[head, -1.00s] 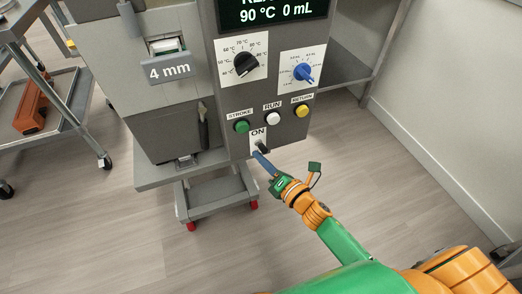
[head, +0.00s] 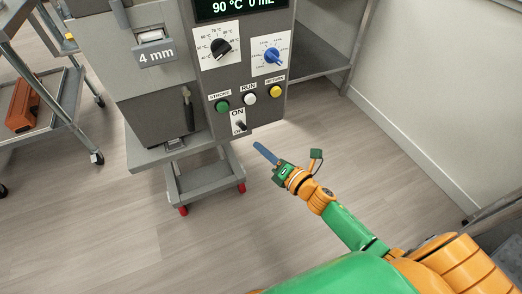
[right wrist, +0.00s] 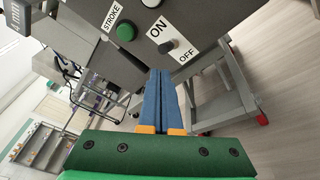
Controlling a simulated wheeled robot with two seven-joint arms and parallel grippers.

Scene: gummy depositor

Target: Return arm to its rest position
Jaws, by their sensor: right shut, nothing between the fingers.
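My right gripper (head: 265,153) has blue fingers that are shut and empty. In the head view it is apart from the machine, below and right of the ON/OFF switch (head: 240,124). The right wrist view also shows my right gripper (right wrist: 160,75), with its fingers together, and the switch (right wrist: 167,46) beyond their tips. The grey gummy depositor (head: 238,105) stands at the upper middle of the head view. Its display (head: 235,7) reads 90 °C and 0 mL. My left gripper is not in view.
The panel has a green STROKE button (head: 222,107), a white RUN button (head: 249,98) and a yellow RETURN button (head: 275,91). A black knob (head: 221,48) and a blue knob (head: 272,55) sit above. A cart holding an orange case (head: 22,111) stands left. Floor is clear around my right arm.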

